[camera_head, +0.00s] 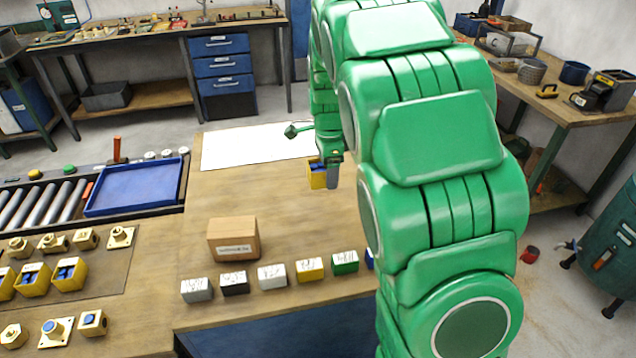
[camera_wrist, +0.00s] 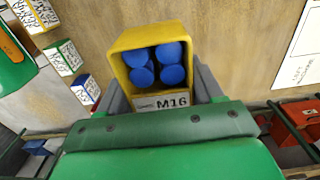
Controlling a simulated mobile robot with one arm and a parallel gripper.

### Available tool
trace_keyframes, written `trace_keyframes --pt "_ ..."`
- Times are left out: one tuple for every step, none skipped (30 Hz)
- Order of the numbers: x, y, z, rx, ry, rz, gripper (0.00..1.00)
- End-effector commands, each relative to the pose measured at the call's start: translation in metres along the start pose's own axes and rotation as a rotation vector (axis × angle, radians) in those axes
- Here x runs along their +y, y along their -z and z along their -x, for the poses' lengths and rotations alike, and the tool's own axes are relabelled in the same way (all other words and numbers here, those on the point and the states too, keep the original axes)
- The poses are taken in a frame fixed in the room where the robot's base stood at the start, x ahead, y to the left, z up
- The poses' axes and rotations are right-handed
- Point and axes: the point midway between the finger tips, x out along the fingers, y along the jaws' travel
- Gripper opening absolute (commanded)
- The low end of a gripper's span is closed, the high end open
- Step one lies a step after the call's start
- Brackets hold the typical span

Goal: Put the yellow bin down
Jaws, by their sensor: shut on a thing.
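The yellow bin (camera_wrist: 184,30) shows in the wrist view with several blue round pieces (camera_wrist: 156,63) inside and a label reading M16 on its front. My gripper (camera_wrist: 155,100) is shut on the bin, with a grey finger on each side of it. In the head view the yellow bin (camera_head: 317,176) hangs at my gripper (camera_head: 328,172), partly hidden by the gripper, over the far right part of the wooden table (camera_head: 240,190). I cannot tell whether the bin touches the table top.
A white sheet (camera_head: 255,147) lies on the table behind the bin. A cardboard box (camera_head: 233,240) and a row of labelled small boxes (camera_head: 272,276) stand nearer. Yellow bins (camera_head: 68,274) stand at the left. A blue tray (camera_head: 135,188) sits by the rollers. The table middle is clear.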

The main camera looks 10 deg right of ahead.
Motion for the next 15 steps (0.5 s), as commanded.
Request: trace_keyframes --pt "-0.006 0.000 -0.003 -0.001 -0.001 0.000 0.34" --pt "-0.009 0.000 -0.005 -0.001 -0.001 0.000 0.34" --pt "-0.014 0.000 -0.007 -0.001 -0.001 0.000 0.34" --pt "-0.017 0.001 -0.008 -0.001 -0.001 0.000 0.34" --pt "-0.021 0.001 -0.010 -0.001 -0.001 0.000 0.34" --pt "-0.025 0.001 -0.012 -0.001 -0.001 0.000 0.34" --pt "-0.029 0.001 -0.013 0.000 -0.001 0.000 0.34" --pt "-0.032 0.001 -0.015 0.000 -0.001 0.000 0.34" --pt "-0.036 0.002 -0.016 0.000 -0.001 0.001 0.34" --pt "-0.039 0.002 -0.018 0.000 -0.002 0.001 0.34" --pt "-0.042 0.002 -0.019 0.000 -0.002 0.001 0.34" --pt "-0.046 0.002 -0.021 0.000 -0.003 0.001 0.34" --pt "-0.049 0.002 -0.023 0.000 -0.003 0.001 0.34" --pt "-0.053 0.003 -0.025 0.000 -0.003 0.001 0.34" --pt "-0.056 0.003 -0.030 0.000 -0.004 0.001 0.34"
